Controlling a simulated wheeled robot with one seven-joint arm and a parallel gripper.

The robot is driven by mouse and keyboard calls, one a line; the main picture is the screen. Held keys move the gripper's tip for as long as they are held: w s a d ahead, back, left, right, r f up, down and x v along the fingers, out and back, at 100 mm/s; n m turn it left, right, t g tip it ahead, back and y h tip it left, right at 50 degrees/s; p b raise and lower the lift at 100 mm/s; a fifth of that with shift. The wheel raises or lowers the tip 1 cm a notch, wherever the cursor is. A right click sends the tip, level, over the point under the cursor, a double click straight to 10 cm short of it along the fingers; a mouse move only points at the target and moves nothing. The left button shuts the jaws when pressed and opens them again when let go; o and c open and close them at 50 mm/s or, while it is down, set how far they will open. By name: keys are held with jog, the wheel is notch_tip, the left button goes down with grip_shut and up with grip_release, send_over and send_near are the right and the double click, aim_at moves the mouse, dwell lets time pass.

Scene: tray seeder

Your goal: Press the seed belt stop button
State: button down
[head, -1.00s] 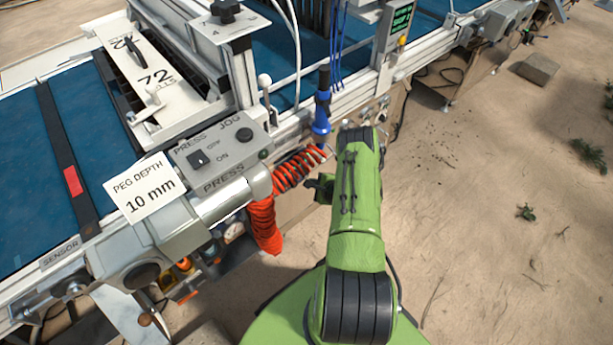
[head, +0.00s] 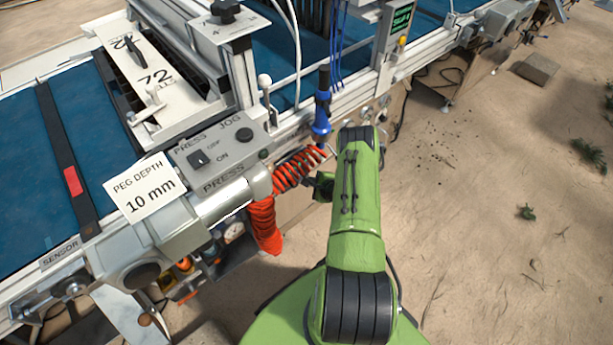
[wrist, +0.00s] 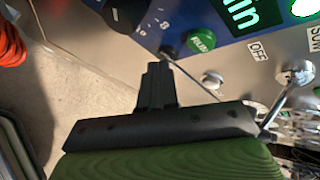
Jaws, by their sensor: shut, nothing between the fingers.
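My gripper (wrist: 154,72) shows in the wrist view with its dark fingers together and nothing between them. It points at a control panel just beyond it. On the panel's blue part is a green button (wrist: 202,41) that appears to read RUN, up and right of the fingertips. I cannot make out a button marked stop in any view. In the head view a control box (head: 396,28) with a green display stands beyond my arm, with a small yellow-and-red control (head: 402,41) on it. My fingertips are hidden there behind my green arm.
In the wrist view, a black knob (wrist: 124,14), a pale round fitting (wrist: 212,80), and a toggle switch (wrist: 296,76) near an OFF label lie close by. In the head view an orange coiled hose (head: 264,222) hangs left of my arm. Open sandy floor (head: 480,200) lies right.

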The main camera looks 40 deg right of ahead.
dwell(0.6)
jog(key=shift+s, duration=0.45)
jog(key=shift+s, duration=0.1)
jog(key=s+p, duration=0.3)
jog(key=s, duration=0.2)
jog(key=shift+s+d, duration=0.1)
jog(key=shift+s, duration=0.3)
dwell(0.4)
